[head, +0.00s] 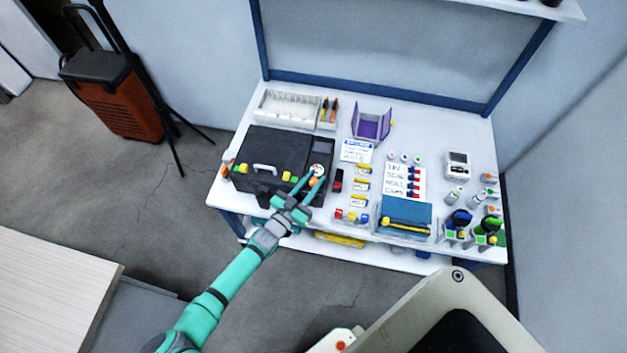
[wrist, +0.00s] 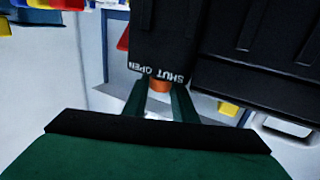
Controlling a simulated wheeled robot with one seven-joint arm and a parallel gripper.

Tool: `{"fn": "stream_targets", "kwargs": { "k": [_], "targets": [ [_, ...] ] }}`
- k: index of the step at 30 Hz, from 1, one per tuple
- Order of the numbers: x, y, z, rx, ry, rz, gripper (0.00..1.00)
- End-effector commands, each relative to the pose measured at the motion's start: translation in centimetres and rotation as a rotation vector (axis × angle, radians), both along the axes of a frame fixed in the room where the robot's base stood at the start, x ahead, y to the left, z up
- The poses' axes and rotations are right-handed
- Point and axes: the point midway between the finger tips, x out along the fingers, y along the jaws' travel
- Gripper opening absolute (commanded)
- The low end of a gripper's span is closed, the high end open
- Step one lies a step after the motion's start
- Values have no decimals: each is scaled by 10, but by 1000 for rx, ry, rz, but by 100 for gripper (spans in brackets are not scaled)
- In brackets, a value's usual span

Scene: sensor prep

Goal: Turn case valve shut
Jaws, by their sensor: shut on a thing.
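The black case (head: 262,144) lies on the workbench at the left, with a pale handle and yellow latches on its front. Its orange valve knob (head: 313,182) is at the case's right part. My gripper (head: 310,180) reaches the knob from the front, one finger on each side. In the wrist view the orange knob (wrist: 160,86) sits between the fingertips, and my gripper (wrist: 160,92) is shut on it. The words SHUT and OPEN show upside down on the case beside the knob. The knob's exact turn is hard to tell.
The white workbench (head: 420,146) holds a white bin (head: 288,108), a purple holder (head: 371,122), a blue box (head: 404,213) and several small bottles at the right. Yellow-labelled small items stand close to the right of the case. An orange wheeled case (head: 112,100) stands on the floor at the left.

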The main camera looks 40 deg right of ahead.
Motion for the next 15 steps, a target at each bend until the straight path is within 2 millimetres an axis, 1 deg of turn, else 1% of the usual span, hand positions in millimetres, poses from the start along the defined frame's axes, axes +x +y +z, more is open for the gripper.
{"fn": "stream_targets", "kwargs": {
  "k": [14, 15],
  "targets": [
    [-1, 0, 0, 1, 0, -12, 2],
    [-1, 0, 0, 1, 0, -12, 29]
  ]
}}
